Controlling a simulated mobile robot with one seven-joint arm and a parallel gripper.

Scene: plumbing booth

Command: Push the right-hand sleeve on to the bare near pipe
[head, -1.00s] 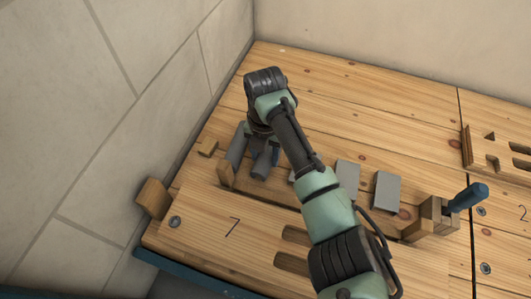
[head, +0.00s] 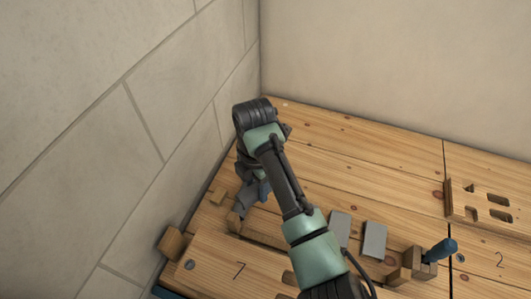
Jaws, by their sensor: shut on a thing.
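My gripper (head: 258,183) points down at the left end of the bench, under my dark wrist, which hides much of it. It is shut on what looks like a grey sleeve, mostly hidden by my arm. A grey round piece (head: 247,196), pipe or sleeve, shows just left of the jaws, beside a small upright wooden block (head: 235,222). I cannot tell the near pipe's bare end from the sleeve, nor whether they touch.
Two grey flat blocks (head: 374,240) lie right of my arm. A wooden clamp with a blue handle (head: 440,249) stands farther right. A slotted wooden rack (head: 483,205) is at the right edge. A stone wall (head: 120,130) closes the left side. The back bench is clear.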

